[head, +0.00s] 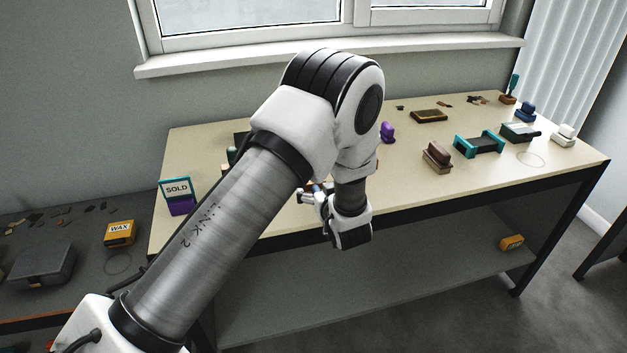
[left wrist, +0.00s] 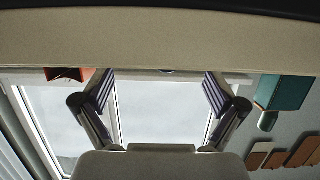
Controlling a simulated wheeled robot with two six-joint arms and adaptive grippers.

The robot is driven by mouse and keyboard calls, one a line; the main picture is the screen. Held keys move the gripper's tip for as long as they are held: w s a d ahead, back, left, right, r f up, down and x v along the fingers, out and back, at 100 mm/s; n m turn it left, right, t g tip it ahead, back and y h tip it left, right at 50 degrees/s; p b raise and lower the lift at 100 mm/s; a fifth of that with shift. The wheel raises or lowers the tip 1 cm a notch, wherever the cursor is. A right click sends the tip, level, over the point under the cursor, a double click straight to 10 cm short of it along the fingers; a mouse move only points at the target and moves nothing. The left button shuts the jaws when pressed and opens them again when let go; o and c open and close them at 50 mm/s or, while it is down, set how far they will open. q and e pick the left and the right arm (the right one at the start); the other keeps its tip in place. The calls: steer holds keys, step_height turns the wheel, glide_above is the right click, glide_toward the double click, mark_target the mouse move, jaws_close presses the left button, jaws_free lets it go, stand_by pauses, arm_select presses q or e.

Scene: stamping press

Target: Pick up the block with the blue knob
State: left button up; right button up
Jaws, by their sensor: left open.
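A block with a dark blue knob (head: 526,110) stands near the back right of the table, far to the right of my left gripper. My left gripper (head: 312,192) is near the table's front edge in the head view, partly hidden by its own arm. In the left wrist view the gripper (left wrist: 160,95) has its two fingers spread wide, with nothing between them. A small blue sliver at the table edge in that view is too small to identify. My right gripper is not in view.
A SOLD sign (head: 177,190) stands at left. My left arm hides the table's middle.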

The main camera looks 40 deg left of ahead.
arm_select(q)
steer(key=x, duration=0.3)
steer(key=shift+a+f, duration=0.35)
steer(key=shift+a, duration=0.1)
steer(key=shift+d+r, duration=0.1)
steer(key=shift+d, duration=0.2)
steer(key=shift+c, duration=0.7)
steer(key=c, duration=1.1)
steer(key=shift+o, duration=0.2)
